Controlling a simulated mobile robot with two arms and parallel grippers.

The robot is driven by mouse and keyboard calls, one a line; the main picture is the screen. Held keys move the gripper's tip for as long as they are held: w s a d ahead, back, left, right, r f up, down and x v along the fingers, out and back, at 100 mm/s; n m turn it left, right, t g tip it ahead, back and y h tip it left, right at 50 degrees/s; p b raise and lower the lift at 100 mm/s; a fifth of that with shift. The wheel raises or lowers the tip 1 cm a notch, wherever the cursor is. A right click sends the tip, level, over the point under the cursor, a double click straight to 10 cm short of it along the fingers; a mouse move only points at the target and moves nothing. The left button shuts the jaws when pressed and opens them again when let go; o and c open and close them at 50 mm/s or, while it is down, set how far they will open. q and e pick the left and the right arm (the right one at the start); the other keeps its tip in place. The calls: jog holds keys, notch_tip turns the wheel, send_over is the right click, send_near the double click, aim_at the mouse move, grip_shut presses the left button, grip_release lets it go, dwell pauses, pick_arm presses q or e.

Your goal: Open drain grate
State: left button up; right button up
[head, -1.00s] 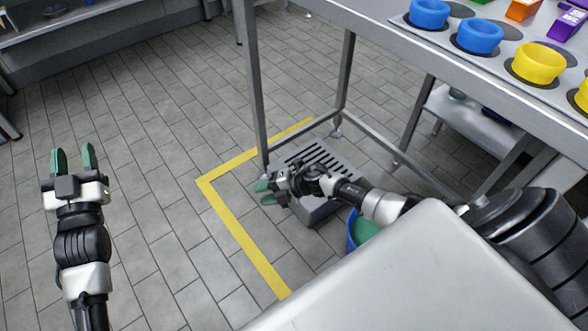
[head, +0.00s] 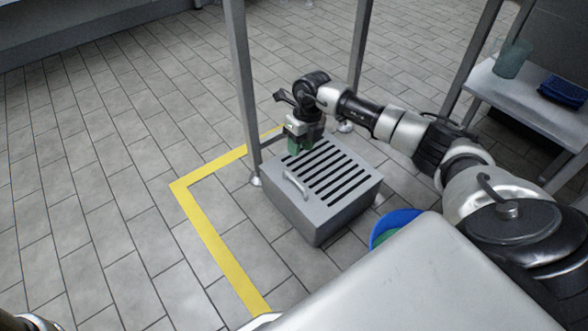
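The drain grate (head: 352,174) is the dark-slotted top of a grey metal box on the tiled floor. It lies flat and looks closed. A curved metal handle (head: 295,186) stands at its near left side. My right gripper (head: 295,146) points down over the far left corner of the grate, beyond the handle and apart from it. Its green fingers overlap in this view, so their gap is hidden. I cannot tell whether they touch the grate. Only a small piece of my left arm shows at the bottom left corner; its fingers are out of view.
Table legs (head: 243,85) rise close beside the box. A blue bucket (head: 393,226) stands just right of it. Yellow floor tape (head: 212,238) runs along the left. A low shelf (head: 530,105) holds a cup and a blue cloth. The floor at left is open.

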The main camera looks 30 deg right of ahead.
aim_at(293, 178)
jog(key=f+b, duration=0.2)
jog(key=f, duration=0.1)
jog(key=a+f+b, duration=0.1)
jog(key=f+b, duration=0.1)
jog(key=f, duration=0.2)
jog(key=a+f+b, duration=0.1)
jog(key=f+b, duration=0.1)
jog(key=f, duration=0.1)
jog(key=shift+s+a+f+b, duration=0.1)
jog(key=shift+s+f+b, duration=0.1)
jog(key=shift+b, duration=0.15)
jog(key=shift+r, duration=0.1)
grip_shut()
